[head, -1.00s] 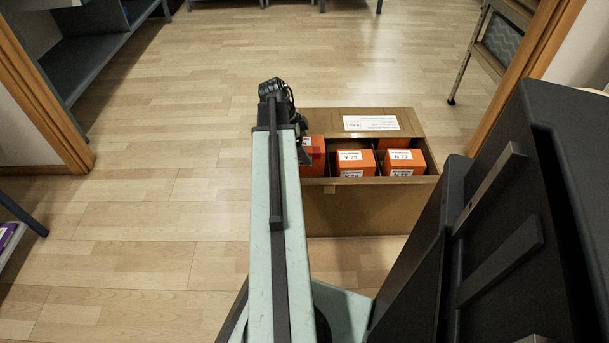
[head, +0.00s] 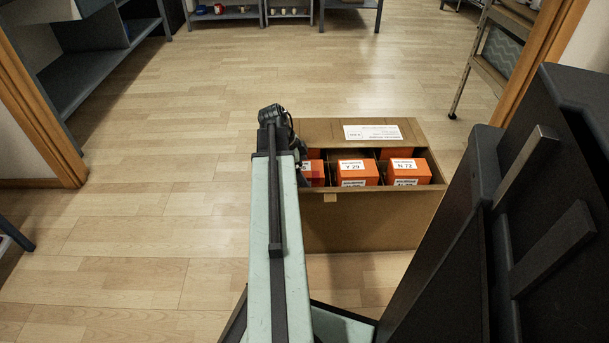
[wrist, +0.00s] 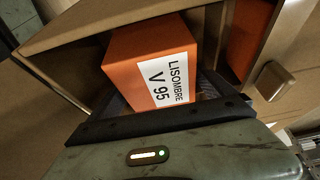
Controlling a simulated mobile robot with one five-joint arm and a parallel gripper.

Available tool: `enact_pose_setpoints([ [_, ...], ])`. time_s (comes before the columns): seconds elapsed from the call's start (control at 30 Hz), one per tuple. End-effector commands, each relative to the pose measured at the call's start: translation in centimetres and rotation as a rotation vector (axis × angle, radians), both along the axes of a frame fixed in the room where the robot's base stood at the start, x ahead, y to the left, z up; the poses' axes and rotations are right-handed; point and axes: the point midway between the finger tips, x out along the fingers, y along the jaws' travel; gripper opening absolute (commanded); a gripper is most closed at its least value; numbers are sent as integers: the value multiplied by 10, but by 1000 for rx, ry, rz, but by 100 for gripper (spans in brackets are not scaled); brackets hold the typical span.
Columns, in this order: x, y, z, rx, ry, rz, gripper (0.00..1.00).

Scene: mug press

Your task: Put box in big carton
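The big carton (head: 365,225) is an open brown box with dividers, standing on the floor just right of my arm's end. An orange box labelled LISOMBRE V 95 (wrist: 150,70) sits between my dark fingers in the wrist view, inside or at the mouth of a carton compartment. My gripper (wrist: 160,95) appears shut on this box, with a finger against each side. In the head view my gripper (head: 302,168) is at the carton's left end, partly hidden by my arm. Part of an orange box (head: 314,171) shows beside it.
Orange boxes Y 29 (head: 357,173) and N 72 (head: 407,172) fill front compartments, with more orange behind. A wooden doorway post (head: 40,110) and shelf stand left, a trolley (head: 470,75) right. Floor left of the carton is clear.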

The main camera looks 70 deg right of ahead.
Motion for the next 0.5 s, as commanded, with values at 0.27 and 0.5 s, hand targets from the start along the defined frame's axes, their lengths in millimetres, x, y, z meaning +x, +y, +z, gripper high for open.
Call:
enact_pose_setpoints([
  [0.27,0,0,2,0,0,0,100],
  [0.5,7,3,28,1,0,2,100],
])
